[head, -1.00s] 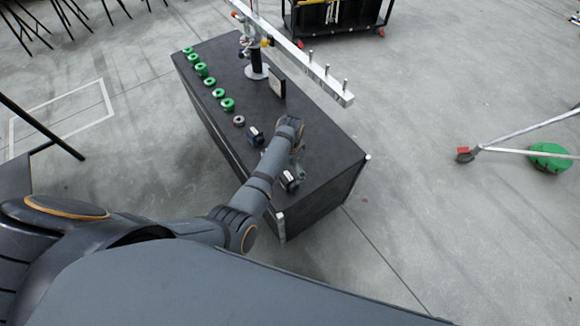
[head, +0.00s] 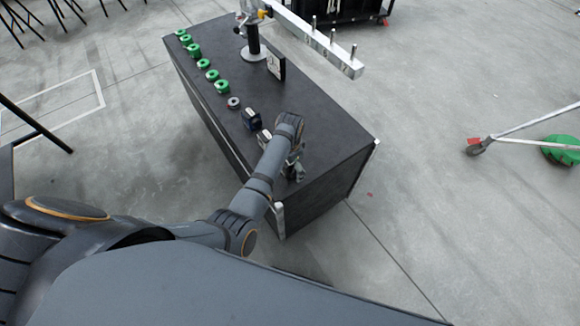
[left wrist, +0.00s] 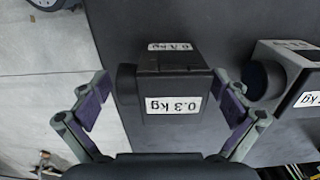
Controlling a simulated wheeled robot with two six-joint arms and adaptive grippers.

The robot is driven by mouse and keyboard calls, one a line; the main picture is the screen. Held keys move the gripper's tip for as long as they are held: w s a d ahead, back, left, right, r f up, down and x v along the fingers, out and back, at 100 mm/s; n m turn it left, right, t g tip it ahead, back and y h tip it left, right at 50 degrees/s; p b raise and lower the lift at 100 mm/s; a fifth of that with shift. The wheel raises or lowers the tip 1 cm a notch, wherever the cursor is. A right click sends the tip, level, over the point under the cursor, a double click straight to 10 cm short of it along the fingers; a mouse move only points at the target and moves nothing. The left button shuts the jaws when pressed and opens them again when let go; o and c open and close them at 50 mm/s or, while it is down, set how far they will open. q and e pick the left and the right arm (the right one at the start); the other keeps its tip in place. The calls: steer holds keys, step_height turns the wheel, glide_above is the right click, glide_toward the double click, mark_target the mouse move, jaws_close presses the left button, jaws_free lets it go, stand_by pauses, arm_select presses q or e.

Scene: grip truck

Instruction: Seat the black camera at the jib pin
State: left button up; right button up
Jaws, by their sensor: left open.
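The black camera (left wrist: 165,75), a dark box with 0.3 kg labels, sits on the black table between the fingers of my left gripper (left wrist: 163,88). The fingers are open, one on each side, with gaps showing between them and the camera. In the head view my left gripper (head: 296,172) is low over the table's near end and mostly hides this camera. The jib (head: 310,34) is a pale bar above the table's far right side with upright pins, one of them the end pin (head: 353,52). My right gripper is not in view.
A grey camera (left wrist: 290,75) stands close beside the black one, right in the wrist view. A dark blue camera (head: 251,119), a small ring (head: 234,103) and several green discs (head: 221,86) line the table's left edge. The table's right side (head: 335,130) is clear.

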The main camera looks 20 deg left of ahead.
arm_select(q)
steer(key=c, duration=1.3)
steer(key=o, duration=0.7)
steer(key=c, duration=0.4)
steer(key=shift+r+p, duration=1.25)
steer(key=shift+p, duration=0.25)
steer(key=shift+c, duration=0.2)
steer(key=shift+r+p, duration=2.6)
steer(key=shift+p, duration=0.5)
steer(key=shift+r, duration=0.1)
step_height(320, 180, up, 7)
steer(key=p, duration=0.8)
steer(key=shift+p, duration=0.35)
steer(key=shift+r, duration=0.1)
